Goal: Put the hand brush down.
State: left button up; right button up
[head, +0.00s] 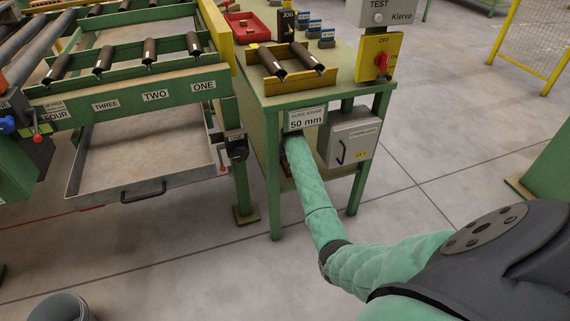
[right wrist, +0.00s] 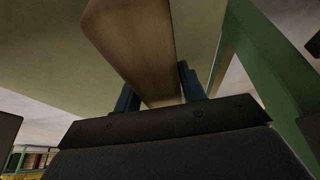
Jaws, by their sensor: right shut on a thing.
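My right gripper (right wrist: 160,92) is shut on a long wooden piece, which I take to be the hand brush (right wrist: 135,40). Its wood runs up and away between the two dark blue fingers. No bristles show in the right wrist view. In the head view my right arm reaches in from the lower right to the green bench (head: 262,130), and its end goes under the bench top below the "50 mm" label. The gripper and brush are hidden there in the head view. My left gripper is not in view.
Green bench legs (head: 274,190) stand close on both sides of my forearm. A grey box (head: 348,137) hangs right of it. On the bench are a yellow stand with dark rollers (head: 290,62), a red tray (head: 247,27) and a switch box (head: 378,57). A metal tray (head: 145,193) hangs under the conveyor.

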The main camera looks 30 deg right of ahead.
jog(key=shift+w+d+f+b, duration=0.15)
jog(key=shift+f+b, duration=0.15)
jog(key=shift+f, duration=1.5)
jog(key=o, duration=1)
jog(key=shift+f, duration=0.1)
jog(key=p+v, duration=0.1)
jog(key=v, duration=0.4)
jog(key=shift+w, duration=0.1)
jog(key=s+a+p, duration=0.1)
jog(key=s+a, duration=0.2)
jog(key=s, duration=0.9)
